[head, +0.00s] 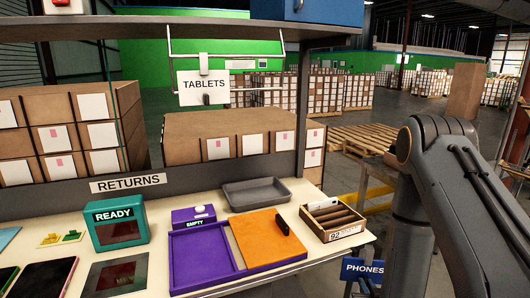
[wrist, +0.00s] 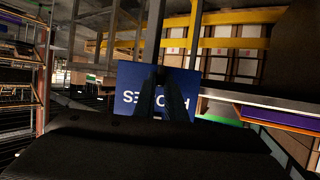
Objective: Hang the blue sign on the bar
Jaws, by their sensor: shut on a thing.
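The blue sign (head: 362,268) with white letters PHONES is low in the head view, right of the table and beside my arm. It also shows in the wrist view (wrist: 126,80), its letters upside down and partly covered by the fingers. My gripper (wrist: 161,78) is shut on the blue sign. The thin pale bar (head: 245,54) hangs under the shelf at the upper left of the head view. A white TABLETS sign (head: 190,91) hangs from it by a hook. The sign is well apart from the bar, lower and to the right.
The table holds a green READY box (head: 101,231), a purple tray (head: 197,262) with an orange panel (head: 258,238), a grey tray (head: 275,186) and a divided wooden box (head: 346,235). A dark post (head: 305,95) stands right of the bar. Cartons (head: 190,128) stand behind.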

